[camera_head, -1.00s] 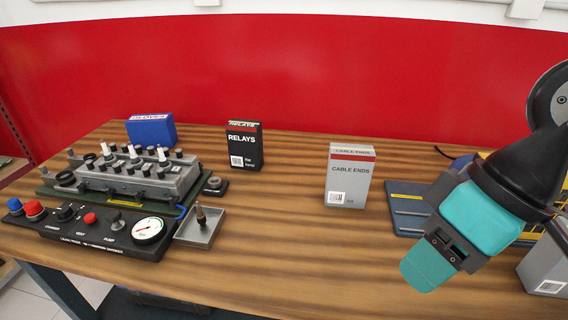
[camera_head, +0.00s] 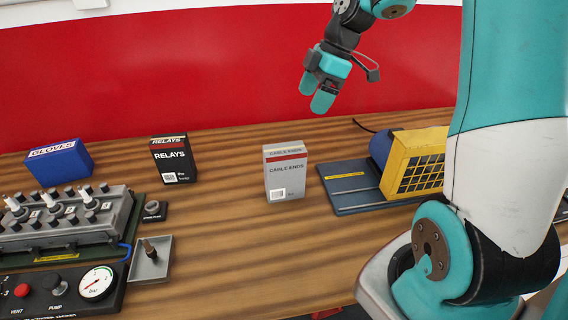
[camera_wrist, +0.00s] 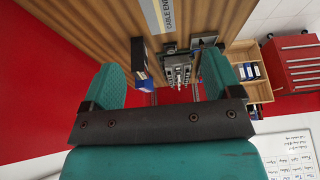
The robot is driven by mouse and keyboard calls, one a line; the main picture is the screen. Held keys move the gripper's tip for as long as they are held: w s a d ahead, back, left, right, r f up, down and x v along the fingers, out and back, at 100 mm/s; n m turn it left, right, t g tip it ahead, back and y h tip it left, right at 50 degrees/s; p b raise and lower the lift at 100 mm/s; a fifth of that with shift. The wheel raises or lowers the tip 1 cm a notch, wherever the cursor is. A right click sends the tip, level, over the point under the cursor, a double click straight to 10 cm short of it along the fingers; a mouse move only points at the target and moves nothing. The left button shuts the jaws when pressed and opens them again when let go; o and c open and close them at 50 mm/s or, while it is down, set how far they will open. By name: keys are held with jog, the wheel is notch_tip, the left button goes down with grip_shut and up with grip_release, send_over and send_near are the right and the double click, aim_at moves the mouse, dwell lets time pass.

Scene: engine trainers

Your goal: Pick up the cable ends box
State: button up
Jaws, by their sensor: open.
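The cable ends box (camera_head: 285,172) is a light grey carton with a red stripe, upright on the wooden table in the head view. In the wrist view, part of the cable ends box (camera_wrist: 166,16) shows at the top edge, with its lettering cut off. My gripper (camera_head: 317,98) is up and behind the box, slightly to its right, against the red wall, with its teal fingers apart and nothing between them. In the wrist view, my gripper (camera_wrist: 165,85) also shows open and empty. It does not touch the box.
A black relays box (camera_head: 174,160) and a blue gloves box (camera_head: 59,163) stand to the left. A small tray (camera_head: 150,260) and a control panel (camera_head: 70,290) lie front left. A yellow grilled unit (camera_head: 415,163) on a dark base is right of the box. Bare table lies in front of it.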

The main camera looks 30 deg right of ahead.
aim_at(288, 148)
jog(key=p+x, duration=0.2)
jog(key=x, duration=0.9)
jog(key=shift+w+f, duration=0.1)
jog(key=shift+f, duration=0.25)
jog(key=p+x, duration=0.2)
jog(key=x, duration=0.2)
jog(key=shift+w+a+f, duration=0.15)
jog(key=shift+a+f, duration=0.05)
jog(key=shift+f, duration=0.4)
jog(key=shift+f, duration=0.25)
jog(key=shift+c, duration=0.2)
grip_shut()
jog(key=shift+r, duration=0.1)
